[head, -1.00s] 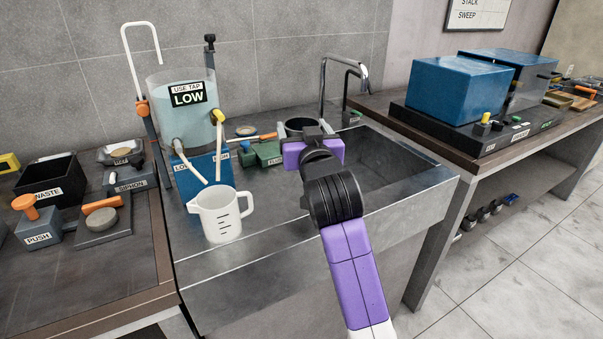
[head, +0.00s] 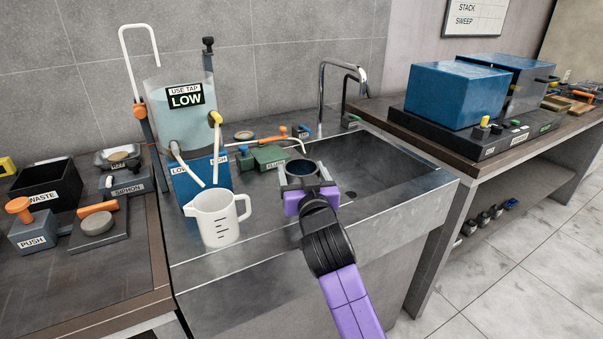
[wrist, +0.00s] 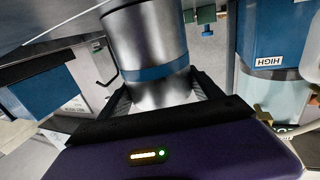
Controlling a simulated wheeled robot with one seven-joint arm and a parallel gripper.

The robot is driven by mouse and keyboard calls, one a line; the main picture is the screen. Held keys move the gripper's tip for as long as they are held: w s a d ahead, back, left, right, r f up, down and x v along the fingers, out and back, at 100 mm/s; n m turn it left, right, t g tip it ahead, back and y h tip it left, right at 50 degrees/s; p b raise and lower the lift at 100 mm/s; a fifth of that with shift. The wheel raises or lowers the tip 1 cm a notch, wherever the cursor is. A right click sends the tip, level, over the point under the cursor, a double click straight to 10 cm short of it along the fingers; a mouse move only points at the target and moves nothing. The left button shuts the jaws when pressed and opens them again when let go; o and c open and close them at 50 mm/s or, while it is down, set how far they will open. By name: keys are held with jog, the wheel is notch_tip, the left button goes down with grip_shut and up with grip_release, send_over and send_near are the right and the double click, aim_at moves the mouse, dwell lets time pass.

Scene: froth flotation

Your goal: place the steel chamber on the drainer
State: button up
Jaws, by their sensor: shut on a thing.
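The steel chamber (head: 303,169) is an open-topped metal cylinder with a dark inside. In the wrist view the chamber (wrist: 146,42) shows a bright steel side and a blue band. My gripper (head: 307,186) is shut on it, with one dark jaw on each side; the jaws also show in the wrist view (wrist: 160,88). The drainer (head: 262,222) is the flat grey steel top left of the sink basin. The chamber is over its right part, near the basin's left edge. My gripper hides the chamber's base, so I cannot tell whether it touches the steel.
A white measuring jug (head: 217,218) stands left of my gripper. Behind it is a blue-based water tank (head: 182,110) with taps. A green block (head: 264,157) is just behind the chamber. The sink basin (head: 385,165) and tap (head: 340,85) are right and behind.

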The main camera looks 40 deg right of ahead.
jog(key=shift+r, duration=0.1)
jog(key=o, duration=2.1)
jog(key=shift+s+a, duration=0.1)
jog(key=b+v, duration=0.1)
jog(key=v, duration=1)
jog(key=shift+s+a, duration=0.2)
jog(key=shift+s, duration=0.1)
